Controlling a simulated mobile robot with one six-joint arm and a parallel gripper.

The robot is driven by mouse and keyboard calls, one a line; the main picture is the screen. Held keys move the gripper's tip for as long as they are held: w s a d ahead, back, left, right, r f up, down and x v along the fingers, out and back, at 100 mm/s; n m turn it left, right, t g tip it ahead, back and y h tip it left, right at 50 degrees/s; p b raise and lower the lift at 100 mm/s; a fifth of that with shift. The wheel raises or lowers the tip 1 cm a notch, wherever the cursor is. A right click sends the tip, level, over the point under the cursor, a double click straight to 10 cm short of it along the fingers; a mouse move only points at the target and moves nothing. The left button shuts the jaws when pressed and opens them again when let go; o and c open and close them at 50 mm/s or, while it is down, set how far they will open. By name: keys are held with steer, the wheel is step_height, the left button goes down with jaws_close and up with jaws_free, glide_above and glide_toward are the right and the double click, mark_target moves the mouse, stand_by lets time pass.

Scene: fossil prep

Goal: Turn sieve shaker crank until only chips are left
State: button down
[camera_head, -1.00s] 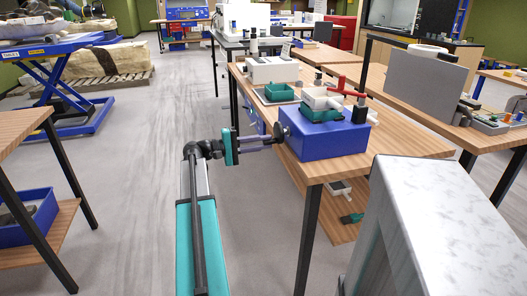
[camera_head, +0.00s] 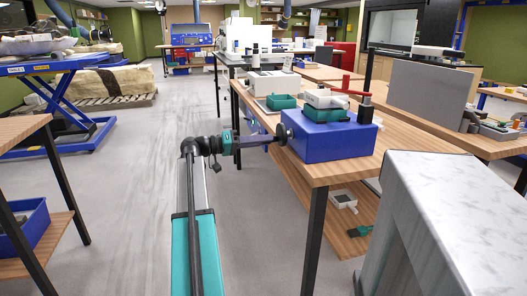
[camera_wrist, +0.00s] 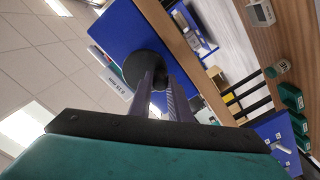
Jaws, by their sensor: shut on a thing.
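The sieve shaker is a blue box (camera_head: 325,141) on the near end of the wooden bench, with a pale sieve tray (camera_head: 325,99) on top. The tray's contents are too small to make out. A dark round crank disc (camera_head: 282,132) sits on its left side; it also shows in the wrist view (camera_wrist: 140,66) against the blue wall. My gripper (camera_head: 268,138) reaches the disc from the left. Its two purple-grey fingers (camera_wrist: 165,88) are shut on the crank at the disc. The crank's grip is mostly hidden between the fingers.
A green tray (camera_head: 280,102) and a white device (camera_head: 272,82) stand behind the shaker. A red handle (camera_head: 347,90) rises near its back right. A marble-topped block (camera_head: 445,190) fills the right foreground. Open floor (camera_head: 140,200) lies left of my arm.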

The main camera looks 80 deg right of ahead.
steer(key=shift+d+r+m+b, duration=0.1)
steer(key=shift+m+b, duration=0.4)
steer(key=shift+m, duration=0.2)
steer(key=shift+d+r+m+b, duration=0.1)
steer(key=shift+m+b, duration=0.35)
steer(key=shift+m, duration=0.25)
steer(key=c, duration=1.6)
jaws_free()
steer(key=shift+r, duration=0.1)
steer(key=shift+c, duration=0.2)
steer(key=shift+w, duration=0.2)
steer(key=p+v, duration=0.2)
steer(key=v, duration=1.1)
steer(key=shift+w+a, duration=0.15)
steer(key=shift+w, duration=0.05)
